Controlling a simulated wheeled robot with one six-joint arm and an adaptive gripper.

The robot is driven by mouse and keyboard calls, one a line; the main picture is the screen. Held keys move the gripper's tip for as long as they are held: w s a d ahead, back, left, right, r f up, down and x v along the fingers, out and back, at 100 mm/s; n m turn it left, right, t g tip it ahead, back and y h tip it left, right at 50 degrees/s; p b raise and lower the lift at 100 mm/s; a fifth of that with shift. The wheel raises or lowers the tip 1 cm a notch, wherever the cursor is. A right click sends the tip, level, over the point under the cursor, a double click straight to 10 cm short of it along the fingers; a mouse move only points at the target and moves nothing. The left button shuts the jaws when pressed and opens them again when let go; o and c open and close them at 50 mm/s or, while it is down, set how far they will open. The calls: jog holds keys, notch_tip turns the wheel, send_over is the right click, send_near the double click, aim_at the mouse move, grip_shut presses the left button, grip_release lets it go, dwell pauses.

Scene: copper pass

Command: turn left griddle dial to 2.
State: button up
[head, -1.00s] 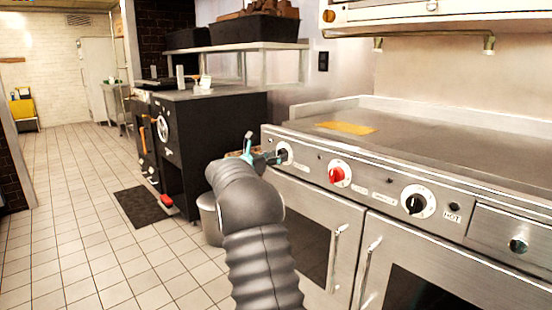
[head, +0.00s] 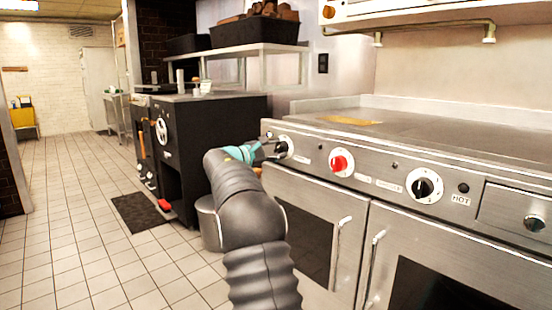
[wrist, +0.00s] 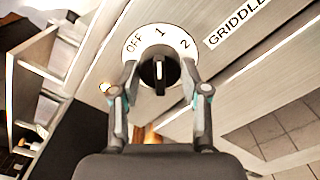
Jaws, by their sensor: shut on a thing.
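The left griddle dial (wrist: 147,33) is a white plate marked OFF, 1 and 2, with a black knob (wrist: 160,72). In the wrist view the white line on the knob points up at 1. A GRIDDLE label (wrist: 238,22) is to its right. My gripper (wrist: 160,75) is shut on the knob, one finger on each side. In the head view the left dial (head: 288,146) is at the left end of the steel front panel, and my gripper (head: 273,147) covers part of it.
A red knob (head: 340,162) and another black dial (head: 424,186) are farther right on the panel. Oven doors (head: 345,205) with upright handles are below. The griddle top (head: 440,135) is above. A dark cabinet (head: 225,120) stands to the left. Tiled floor (head: 90,230) is open at left.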

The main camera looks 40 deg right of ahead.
jog(key=m+b, duration=0.4)
jog(key=m, duration=0.1)
jog(key=shift+f+m, duration=0.15)
jog(key=shift+m, duration=0.15)
jog(key=shift+m+b, duration=0.35)
jog(key=shift+m, duration=1.95)
jog(key=o, duration=1.1)
jog(key=shift+o, duration=0.2)
jog(key=s+a, duration=0.1)
jog(key=a, duration=1.1)
jog(key=shift+w, duration=0.1)
